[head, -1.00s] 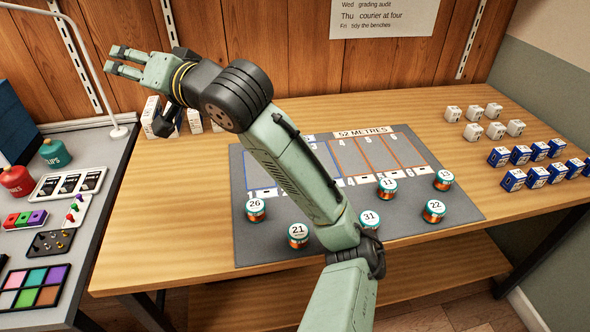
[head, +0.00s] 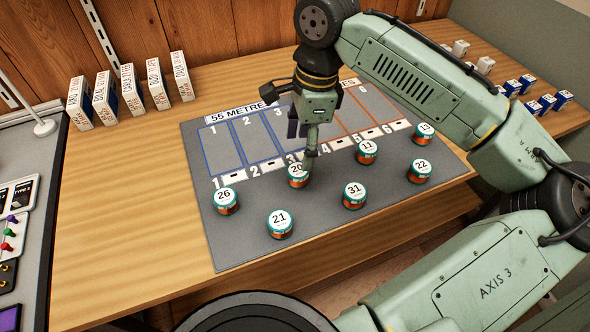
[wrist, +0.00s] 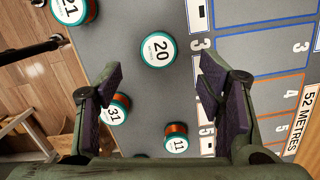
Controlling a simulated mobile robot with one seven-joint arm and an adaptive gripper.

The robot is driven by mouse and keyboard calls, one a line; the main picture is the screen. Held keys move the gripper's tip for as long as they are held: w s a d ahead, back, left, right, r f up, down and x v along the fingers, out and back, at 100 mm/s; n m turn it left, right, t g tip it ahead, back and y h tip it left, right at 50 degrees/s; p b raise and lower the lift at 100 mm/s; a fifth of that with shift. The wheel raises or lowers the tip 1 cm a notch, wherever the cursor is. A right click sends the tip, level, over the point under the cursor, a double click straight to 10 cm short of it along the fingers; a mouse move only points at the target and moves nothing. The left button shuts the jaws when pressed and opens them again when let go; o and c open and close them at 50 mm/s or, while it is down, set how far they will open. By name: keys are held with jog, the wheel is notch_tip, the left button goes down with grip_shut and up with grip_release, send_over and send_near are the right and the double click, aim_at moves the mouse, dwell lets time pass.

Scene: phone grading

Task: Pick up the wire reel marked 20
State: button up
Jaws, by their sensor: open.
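The wire reel marked 20 (head: 297,176) stands upright on the grey mat (head: 230,246), just in front of the numbered lanes. It has a white top with a teal rim and copper-coloured wire. My gripper (head: 309,150) points down close above and behind it, partly overlapping its right side in the head view. In the wrist view my gripper (wrist: 160,78) is open and empty, its two dark pads spread apart. There the reel 20 (wrist: 158,49) lies beyond the fingertips, roughly centred between them. Whether a finger touches it, I cannot tell.
Reel 26 (head: 226,200) is to the left, reel 21 (head: 280,224) in front, reel 31 (head: 355,195) to the right front, and reel 11 (head: 367,151) to the right. Reels 22 (head: 419,171) and 13 (head: 425,133) stand further right. Upright boxes (head: 132,88) line the back left.

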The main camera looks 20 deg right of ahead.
aim_at(298, 170)
jog(key=f, duration=0.2)
jog(key=f+p, duration=0.1)
jog(key=f, duration=0.2)
jog(key=a+f, duration=0.1)
jog(key=f, duration=0.2)
jog(key=shift+p, duration=0.35)
jog(key=c, duration=1.2)
